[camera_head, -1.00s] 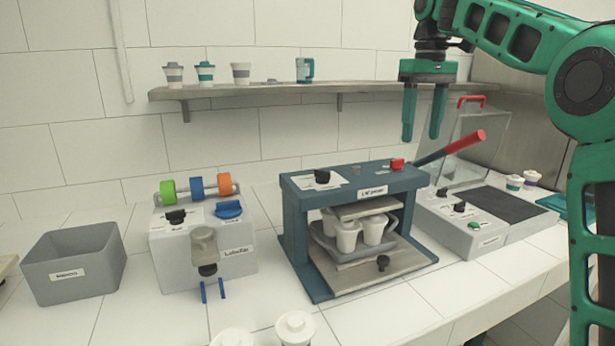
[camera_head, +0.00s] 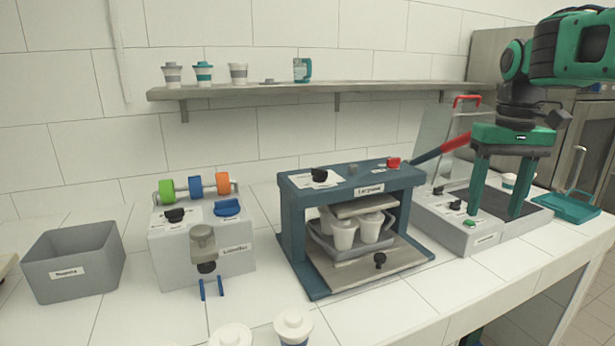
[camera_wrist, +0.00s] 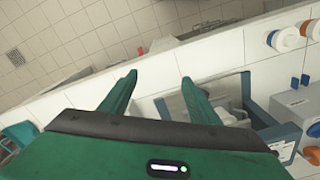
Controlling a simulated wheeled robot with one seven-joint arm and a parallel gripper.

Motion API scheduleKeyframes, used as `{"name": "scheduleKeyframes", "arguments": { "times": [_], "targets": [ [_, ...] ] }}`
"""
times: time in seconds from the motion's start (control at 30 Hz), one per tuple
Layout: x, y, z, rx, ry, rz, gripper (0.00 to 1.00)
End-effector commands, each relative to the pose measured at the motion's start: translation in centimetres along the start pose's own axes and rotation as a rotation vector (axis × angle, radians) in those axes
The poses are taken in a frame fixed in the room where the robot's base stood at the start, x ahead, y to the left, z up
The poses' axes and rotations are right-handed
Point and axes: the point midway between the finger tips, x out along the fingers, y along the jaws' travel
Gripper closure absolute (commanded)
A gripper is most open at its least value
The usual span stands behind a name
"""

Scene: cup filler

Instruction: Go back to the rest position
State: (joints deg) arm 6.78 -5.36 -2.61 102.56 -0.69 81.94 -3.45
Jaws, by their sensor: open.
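My gripper (camera_head: 495,187) is green and hangs at the right side of the head view, in front of the grey machine with the dark top plate (camera_head: 482,203). Its two fingers point down, stand apart and hold nothing. In the wrist view my gripper (camera_wrist: 158,92) also shows empty, with its fingers spread over the counter edge. The rest position itself is not marked in any view.
A blue press (camera_head: 352,182) with white cups in a grey tray stands mid-counter. Its red-tipped lever (camera_head: 442,148) reaches towards my gripper. A teal tray (camera_head: 566,209) lies right.

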Motion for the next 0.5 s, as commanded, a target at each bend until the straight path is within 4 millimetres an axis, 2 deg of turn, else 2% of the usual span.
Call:
{"name": "scheduleKeyframes", "arguments": {
  "times": [0.03, 0.23, 0.4, 0.5],
  "targets": [
    [1.4, 1.2, 2.3, 0.049, 0.0, -0.001, 0.44],
    [7.7, 4.8, 10.8, 0.232, 0.0, -0.002, 0.44],
    [13.2, 6.5, 17.9, 0.364, -0.003, -0.004, 0.44],
    [15.7, 6.8, 21.0, 0.415, -0.005, -0.004, 0.44]
  ]
}}
